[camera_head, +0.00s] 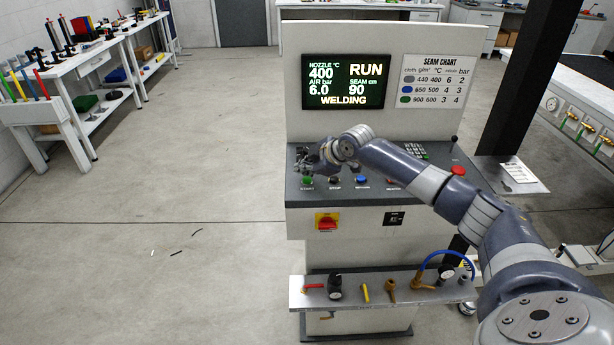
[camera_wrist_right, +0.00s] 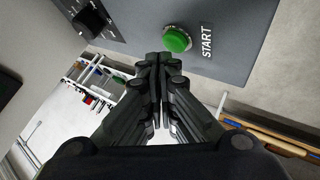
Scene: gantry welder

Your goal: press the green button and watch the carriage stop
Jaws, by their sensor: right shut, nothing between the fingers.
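The green button (camera_head: 308,180) sits at the left end of the button row on the sloped control panel (camera_head: 300,197). In the right wrist view the green button (camera_wrist_right: 176,39) shows large, with the word START beside it. My right gripper (camera_wrist_right: 160,62) is shut and empty, its fingertips just below the button in that view. I cannot tell whether they touch it. In the head view my right gripper (camera_head: 306,160) is over the panel's left part. The screen (camera_head: 343,81) reads RUN and WELDING, 400 °C, 6.0 bar, seam 90. No carriage can be made out. My left gripper is not in view.
A black knob (camera_wrist_right: 92,18) is near the button. A blue button (camera_head: 362,181) and a red mushroom button (camera_head: 458,171) are further right. A red-yellow switch (camera_head: 327,221) is on the front. A shelf (camera_head: 375,292) with fittings juts out below.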

